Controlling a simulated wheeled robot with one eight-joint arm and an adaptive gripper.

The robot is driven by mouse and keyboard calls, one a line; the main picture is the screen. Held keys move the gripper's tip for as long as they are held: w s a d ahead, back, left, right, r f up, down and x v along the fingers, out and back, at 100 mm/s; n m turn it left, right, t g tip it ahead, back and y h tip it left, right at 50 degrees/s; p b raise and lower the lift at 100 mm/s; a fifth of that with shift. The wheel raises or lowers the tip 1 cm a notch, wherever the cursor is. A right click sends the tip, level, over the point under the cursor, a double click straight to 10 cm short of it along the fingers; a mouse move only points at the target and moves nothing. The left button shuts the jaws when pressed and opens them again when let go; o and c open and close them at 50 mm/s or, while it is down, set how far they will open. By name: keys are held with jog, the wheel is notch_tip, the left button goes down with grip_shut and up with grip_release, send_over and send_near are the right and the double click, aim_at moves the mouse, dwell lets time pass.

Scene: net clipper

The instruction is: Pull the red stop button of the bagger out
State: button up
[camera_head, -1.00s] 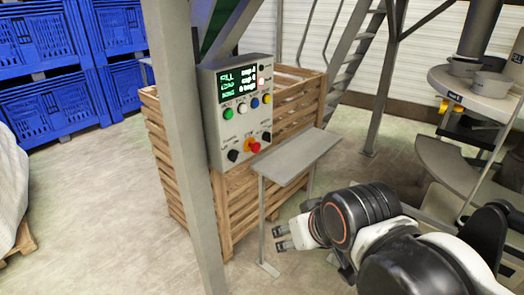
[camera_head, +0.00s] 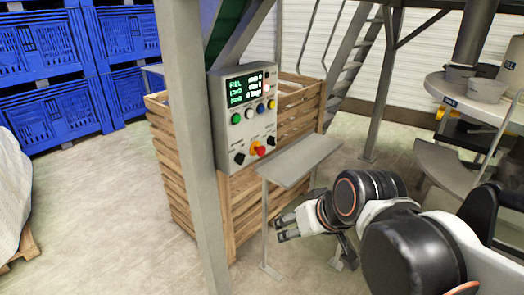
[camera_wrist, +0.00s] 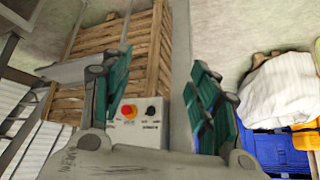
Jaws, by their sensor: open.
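The bagger's control box (camera_head: 247,118) is a grey panel on a post, with a lit green display and coloured buttons. The red stop button (camera_head: 260,150) sits low on its face, on a yellow base, between two black knobs. The stop button also shows in the wrist view (camera_wrist: 128,110), between my fingers and beyond them. My gripper (camera_head: 281,229) is open and empty, lower right of the box and apart from it. In the wrist view its green-padded fingers (camera_wrist: 160,105) are spread wide. Whether the button is pushed in or out I cannot tell.
A small grey table (camera_head: 300,158) stands right of the box, above and beside my gripper. A grey post (camera_head: 190,130) rises at the box's left. A wooden slatted crate (camera_head: 170,165) stands behind. Open floor (camera_head: 100,220) lies to the left.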

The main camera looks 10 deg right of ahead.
jog(key=w+a+r+n+y+p, duration=0.1)
jog(key=w+a+y, duration=0.15)
jog(key=w, duration=0.85)
jog(key=n+t+y+p, duration=0.2)
jog(key=n+t+y, duration=0.1)
jog(key=t+y, duration=0.45)
send_near(264, 151)
jog(key=shift+h, duration=0.4)
jog(key=x, duration=0.3)
jog(key=b+x, duration=0.1)
jog(key=x, duration=0.3)
jog(key=b+x, duration=0.1)
jog(key=x, duration=0.3)
jog(key=shift+s+a+r, duration=0.1)
jog(key=shift+a+r, duration=0.15)
jog(key=shift+c, duration=0.2)
